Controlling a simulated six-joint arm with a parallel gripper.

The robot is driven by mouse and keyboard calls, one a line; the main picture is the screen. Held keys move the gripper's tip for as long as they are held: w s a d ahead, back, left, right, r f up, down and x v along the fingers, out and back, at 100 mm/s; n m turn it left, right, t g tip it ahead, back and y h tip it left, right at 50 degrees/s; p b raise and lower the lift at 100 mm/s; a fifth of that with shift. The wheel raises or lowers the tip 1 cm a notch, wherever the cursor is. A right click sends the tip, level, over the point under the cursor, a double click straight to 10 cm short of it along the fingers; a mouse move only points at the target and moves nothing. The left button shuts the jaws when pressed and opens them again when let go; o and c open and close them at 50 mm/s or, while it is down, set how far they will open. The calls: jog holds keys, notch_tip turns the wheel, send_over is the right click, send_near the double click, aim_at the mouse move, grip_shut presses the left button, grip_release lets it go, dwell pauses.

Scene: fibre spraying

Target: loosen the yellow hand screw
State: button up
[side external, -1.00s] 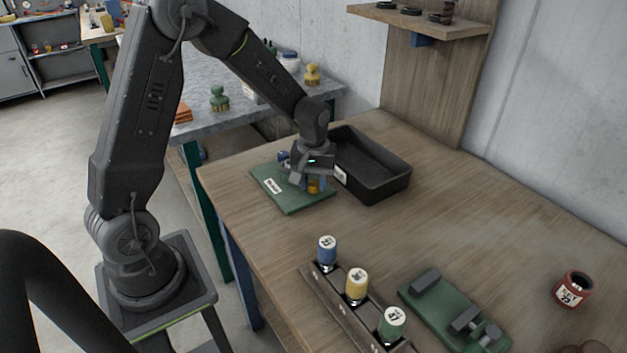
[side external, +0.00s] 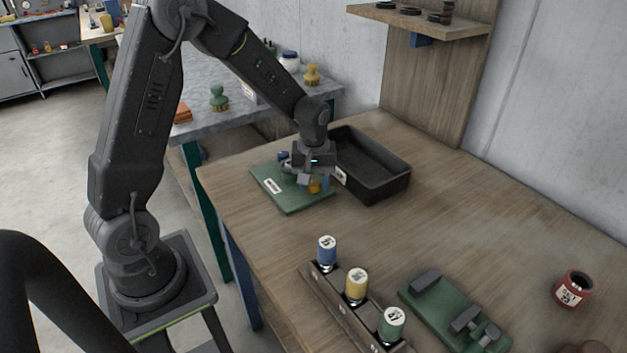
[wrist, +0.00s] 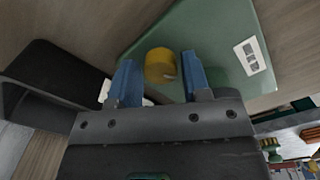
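The yellow hand screw (wrist: 160,65) is a round knob on the green plate (wrist: 206,36). In the side external view the knob (side external: 314,187) shows low under my gripper, partly hidden. My gripper (wrist: 160,75) has two blue fingers, one on each side of the screw. A narrow gap shows between the screw and each finger, so the fingers look open around it. In the side external view my gripper (side external: 310,184) points down at the right part of the green plate (side external: 290,203). A blue knob (side external: 283,156) stands on the plate behind the gripper.
A black tray (side external: 385,188) stands close to the right of the gripper. A rack (side external: 337,305) with blue, yellow and green labelled bottles is nearer the camera. A green fixture (side external: 440,309) and a red can (side external: 573,289) are at the right. The table's middle is clear.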

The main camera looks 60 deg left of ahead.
aim_at(313, 183)
jog(key=shift+o, duration=1.2)
notch_tip(313, 183, up, 14)
jog(key=shift+s, duration=0.1)
jog(key=s+d+r+m+t, duration=0.2)
jog(key=s+d+m, duration=0.3)
jog(key=s, duration=0.4)
jog(key=s+d+r+m+t, duration=0.3)
jog(key=s+d+m, duration=0.2)
jog(key=s, duration=0.4)
jog(key=shift+s+d+r+m+t, duration=0.2)
jog(key=shift+s+d+m+t, duration=0.1)
jog(key=shift+m, duration=0.4)
